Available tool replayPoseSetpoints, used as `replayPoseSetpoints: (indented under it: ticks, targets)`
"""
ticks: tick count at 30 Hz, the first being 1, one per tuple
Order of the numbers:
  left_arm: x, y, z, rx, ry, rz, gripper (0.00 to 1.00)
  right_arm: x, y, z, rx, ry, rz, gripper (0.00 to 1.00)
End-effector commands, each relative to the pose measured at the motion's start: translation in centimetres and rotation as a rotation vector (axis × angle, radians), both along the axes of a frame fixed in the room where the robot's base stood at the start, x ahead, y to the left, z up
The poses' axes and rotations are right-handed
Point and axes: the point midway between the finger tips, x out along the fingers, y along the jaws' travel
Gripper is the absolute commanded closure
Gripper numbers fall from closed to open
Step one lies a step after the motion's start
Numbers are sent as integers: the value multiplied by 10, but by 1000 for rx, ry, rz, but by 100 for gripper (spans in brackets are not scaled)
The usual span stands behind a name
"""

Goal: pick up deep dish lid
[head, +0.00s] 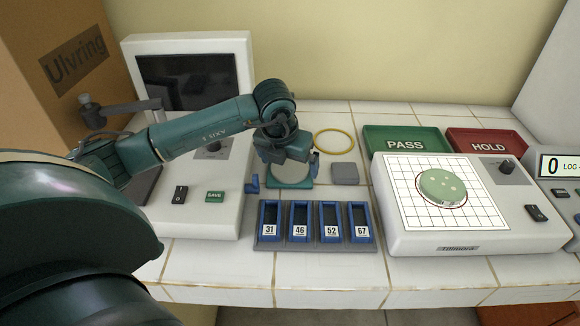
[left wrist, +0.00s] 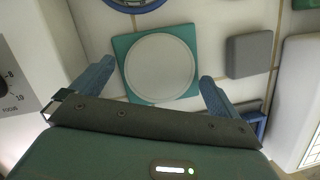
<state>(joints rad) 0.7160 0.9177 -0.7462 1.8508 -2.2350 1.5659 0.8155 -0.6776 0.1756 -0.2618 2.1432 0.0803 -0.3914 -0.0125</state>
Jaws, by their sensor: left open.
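A pale round disc, which looks like the deep dish lid (left wrist: 160,68), lies on a square teal pad (left wrist: 125,44) in the left wrist view. In the head view the pad (head: 290,185) is partly hidden by my left arm and hand. My left gripper (head: 283,173) is open above the pad with its blue fingers apart. In the left wrist view the fingertips of the gripper (left wrist: 155,74) show on either side of the disc's near part, with nothing between them held. The height gap cannot be told. My right gripper is not in view.
A grey block (head: 345,174) lies right of the pad, and a yellow ring (head: 334,130) behind. A numbered blue-slot rack (head: 314,241) stands in front. A white instrument (head: 195,225) stands left, a gridded counter with a green dish (head: 440,185) right. PASS (head: 405,152) and HOLD (head: 490,151) trays are behind.

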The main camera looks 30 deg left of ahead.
Motion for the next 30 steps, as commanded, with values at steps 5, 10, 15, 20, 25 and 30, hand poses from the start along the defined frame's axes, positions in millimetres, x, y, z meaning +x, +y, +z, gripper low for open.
replayPoseSetpoints:
  ticks: [5, 10, 15, 20, 25, 30]
  targets:
    - [0, 0, 0, 0, 0, 0, 0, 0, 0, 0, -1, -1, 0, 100]
    - [0, 0, 0, 0, 0, 0, 14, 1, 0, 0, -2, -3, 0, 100]
    - [0, 0, 0, 0, 0, 0, 28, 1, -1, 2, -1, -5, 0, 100]
    - [0, 0, 0, 0, 0, 0, 41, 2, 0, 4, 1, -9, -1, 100]
    - [0, 0, 1, 0, -1, 0, 43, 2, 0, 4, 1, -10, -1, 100]
    - [1, 0, 8, 0, -3, 1, 43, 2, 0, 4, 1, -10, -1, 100]
